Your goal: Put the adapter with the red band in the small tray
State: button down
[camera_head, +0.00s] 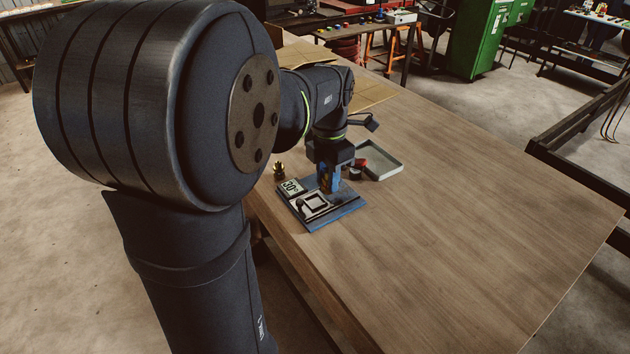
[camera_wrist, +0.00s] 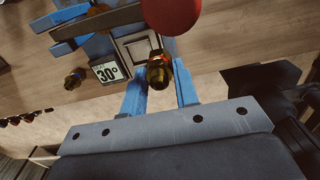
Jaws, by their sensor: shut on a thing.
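My gripper (camera_head: 328,190) points down over the blue crimper fixture, its blue fingers close above it. In the wrist view, my gripper (camera_wrist: 160,85) is shut on a dark and brass adapter (camera_wrist: 158,73), which shows a reddish band near its far end. The head view does not show the held adapter clearly behind the fingers. The small tray (camera_head: 392,173), grey-green and shallow, lies to the right of and behind the fixture. Its visible floor looks empty. A second brass adapter (camera_head: 279,169) stands on the table left of the fixture; it also shows in the wrist view (camera_wrist: 75,79).
The blue fixture (camera_head: 347,210) carries a 30° label (camera_head: 291,187) and a square pale frame (camera_head: 314,203). A red knob (camera_wrist: 170,13) rises close by in the wrist view. The table (camera_head: 470,230) is clear to the right and front.

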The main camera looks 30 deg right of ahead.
jog(key=s+d+r, duration=0.2)
jog(key=s+r, duration=0.2)
jog(key=s, duration=0.3)
jog(key=w+a+f+m, duration=0.4)
jog(key=w+a, duration=0.5)
jog(key=w, duration=0.2)
jog(key=w+a+f+m, duration=0.4)
jog(key=w+a, duration=0.4)
jog(key=w, duration=0.3)
jog(key=w+a+f+m, duration=0.4)
jog(key=w+a, duration=0.5)
jog(key=w, duration=0.3)
jog(key=s+d+r+n, duration=0.2)
jog(key=d+r+n, duration=0.1)
jog(key=d, duration=1.1)
jog(key=s+d+r+n, duration=0.2)
jog(key=s+d+n, duration=0.1)
jog(key=d, duration=1)
jog(key=s+d+r+n, duration=0.3)
jog(key=s+d, duration=0.7)
jog(key=d, duration=0.1)
jog(key=s+d+r+n, duration=0.3)
jog(key=s+d, duration=0.7)
jog(key=d, duration=0.1)
send_over(364, 155)
notch_tip(364, 155, down, 7)
jog(key=shift+d+r, duration=0.1)
jog(key=shift+d, duration=0.05)
jog(key=shift+f, duration=2.05)
